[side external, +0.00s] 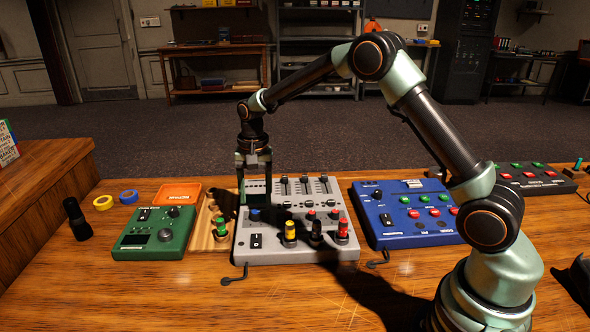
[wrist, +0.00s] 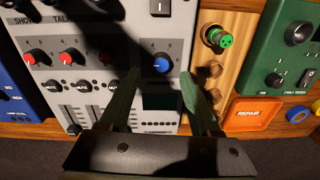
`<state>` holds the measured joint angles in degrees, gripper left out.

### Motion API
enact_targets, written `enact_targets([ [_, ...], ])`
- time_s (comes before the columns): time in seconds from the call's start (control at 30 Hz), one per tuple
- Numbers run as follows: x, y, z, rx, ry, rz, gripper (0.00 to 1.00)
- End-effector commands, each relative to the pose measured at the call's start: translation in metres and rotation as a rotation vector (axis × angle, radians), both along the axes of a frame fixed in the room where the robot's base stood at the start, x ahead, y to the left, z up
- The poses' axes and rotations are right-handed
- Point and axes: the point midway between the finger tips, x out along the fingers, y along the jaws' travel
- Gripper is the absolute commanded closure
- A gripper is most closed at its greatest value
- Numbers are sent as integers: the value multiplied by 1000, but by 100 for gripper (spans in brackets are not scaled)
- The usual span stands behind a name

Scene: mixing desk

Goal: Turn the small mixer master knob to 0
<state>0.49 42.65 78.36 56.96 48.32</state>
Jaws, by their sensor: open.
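The grey mixer (side external: 300,247) sits on the wooden desk, with faders at the back and capped connectors in front. A blue knob (wrist: 161,65) with a numbered scale is on its panel; it also shows in the side view (side external: 254,214). I cannot read a master label, nor clearly tell its pointer setting. My gripper (side external: 254,202) points down over the mixer's left part. In the wrist view my gripper (wrist: 160,76) is open, its fingers on either side of the blue knob, apparently not touching it.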

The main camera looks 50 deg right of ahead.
Motion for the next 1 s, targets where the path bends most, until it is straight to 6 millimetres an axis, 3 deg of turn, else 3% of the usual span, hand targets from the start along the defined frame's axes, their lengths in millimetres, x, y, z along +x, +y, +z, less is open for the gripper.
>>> enact_targets([
  [0.1,0,1,-21,0,4,0,36],
  [0.27,1,1,-37,0,3,1,36],
  [0.67,2,2,-44,1,-1,1,36],
  [0.83,2,2,-44,0,0,1,97],
  [1.0,1,1,-44,0,0,2,100],
])
